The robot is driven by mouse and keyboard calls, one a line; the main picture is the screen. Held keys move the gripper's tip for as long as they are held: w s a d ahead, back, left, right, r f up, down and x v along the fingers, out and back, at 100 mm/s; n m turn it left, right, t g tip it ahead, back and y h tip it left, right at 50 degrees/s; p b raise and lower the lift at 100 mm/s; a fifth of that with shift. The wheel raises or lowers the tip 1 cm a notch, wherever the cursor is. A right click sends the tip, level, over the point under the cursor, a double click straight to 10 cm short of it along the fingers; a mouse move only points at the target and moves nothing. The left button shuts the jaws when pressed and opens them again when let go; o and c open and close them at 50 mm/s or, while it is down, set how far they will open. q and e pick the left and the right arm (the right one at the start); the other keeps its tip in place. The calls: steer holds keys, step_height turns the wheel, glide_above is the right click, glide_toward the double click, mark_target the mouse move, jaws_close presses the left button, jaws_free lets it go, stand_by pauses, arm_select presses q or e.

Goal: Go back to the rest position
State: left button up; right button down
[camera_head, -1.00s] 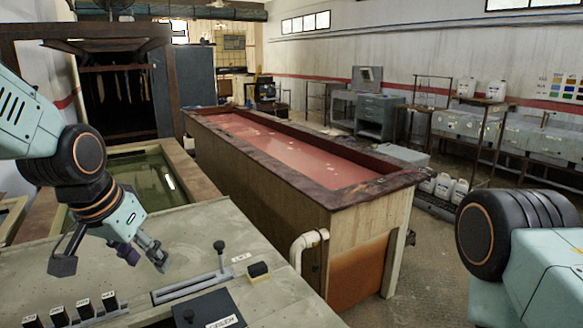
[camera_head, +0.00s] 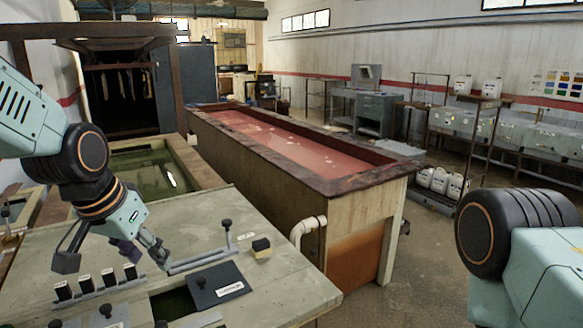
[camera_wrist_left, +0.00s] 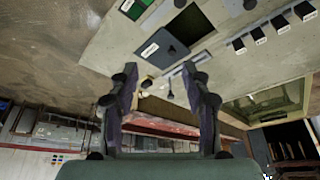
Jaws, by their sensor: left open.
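My left gripper (camera_head: 111,255) hangs over the grey bench top (camera_head: 300,290) at the left of the head view, fingers pointing down and apart. In the left wrist view its two fingers (camera_wrist_left: 163,95) stand wide apart with nothing between them. My right arm (camera_head: 500,240) shows at the right edge of the head view; its gripper is out of the picture.
The bench carries a lever on a rail (camera_head: 227,236), a dark labelled plate (camera_head: 216,285), a row of black labelled blocks (camera_head: 97,283) and a small black-and-yellow block (camera_head: 261,247). Behind stand a long red-liquid tank (camera_head: 345,186) and a green-liquid tank (camera_head: 207,172).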

arm_select(q)
steer(key=s+d+f+n+g, duration=0.1)
steer(key=s+f, duration=0.3)
steer(key=f, duration=0.6)
steer(key=s+f+g, duration=0.1)
steer(key=s+f, duration=0.3)
steer(key=f, duration=0.6)
steer(key=s+f+n+g, duration=0.1)
steer(key=s+f, duration=0.4)
steer(key=s, duration=0.3)
steer(key=s+f+y, duration=0.1)
steer(key=s+f, duration=0.4)
steer(key=s, duration=0.3)
steer(key=s+f+n+g, duration=0.1)
steer(key=s+f, duration=0.4)
steer(key=s, duration=0.4)
step_height(320, 180, down, 17)
steer(key=b, duration=1.7)
steer(key=shift+w+d+r, duration=0.15)
steer(key=shift+w+d, duration=0.05)
steer(key=shift+w, duration=0.2)
arm_select(e)
step_height(320, 180, down, 17)
steer(key=shift+s, duration=0.35)
arm_select(q)
steer(key=shift+w, duration=0.15)
arm_select(e)
steer(key=shift+w, duration=0.15)
